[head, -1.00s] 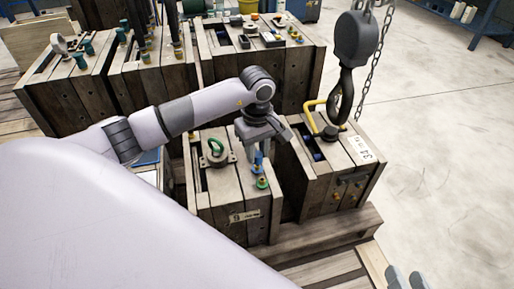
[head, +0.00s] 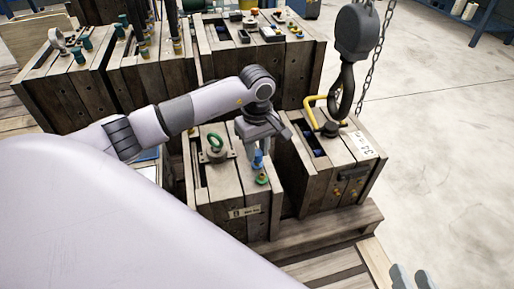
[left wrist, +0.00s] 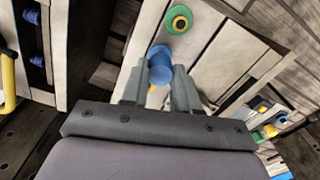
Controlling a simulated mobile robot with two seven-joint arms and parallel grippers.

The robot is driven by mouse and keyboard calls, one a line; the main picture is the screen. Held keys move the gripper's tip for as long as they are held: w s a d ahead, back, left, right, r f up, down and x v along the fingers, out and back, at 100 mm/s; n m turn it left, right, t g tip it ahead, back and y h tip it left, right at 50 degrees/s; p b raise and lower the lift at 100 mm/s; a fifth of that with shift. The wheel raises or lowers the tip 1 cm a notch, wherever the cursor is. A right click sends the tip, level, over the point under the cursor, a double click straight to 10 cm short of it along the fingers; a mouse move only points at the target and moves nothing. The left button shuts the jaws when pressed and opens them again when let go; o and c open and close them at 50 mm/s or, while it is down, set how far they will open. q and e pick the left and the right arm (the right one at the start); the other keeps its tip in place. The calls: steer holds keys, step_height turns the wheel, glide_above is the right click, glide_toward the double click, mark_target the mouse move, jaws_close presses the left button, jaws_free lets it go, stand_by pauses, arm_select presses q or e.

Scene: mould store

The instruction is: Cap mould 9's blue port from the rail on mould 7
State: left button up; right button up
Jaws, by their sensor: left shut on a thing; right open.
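My left gripper (head: 258,158) is shut on a blue cap (left wrist: 160,65), just above the top of the front wooden mould (head: 225,190). I cannot tell whether the cap touches a port. A green ring with a yellow centre (left wrist: 180,20) sits close by on the same top; it also shows in the head view (head: 262,180). The front mould's label (head: 244,212) is too small to read surely. My right gripper (head: 410,279) is open and empty at the bottom right edge.
A mould labelled 34 (head: 345,185) with a yellow handle (head: 311,108) stands to the right. A crane hook (head: 346,92) hangs over it. Several moulds with fittings stand behind. The floor at right is clear.

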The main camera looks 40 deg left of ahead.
arm_select(q)
steer(key=shift+f+b, duration=0.6)
steer(key=shift+f, duration=0.35)
stand_by(1.1)
steer(key=o, duration=1.1)
steer(key=shift+c, duration=0.2)
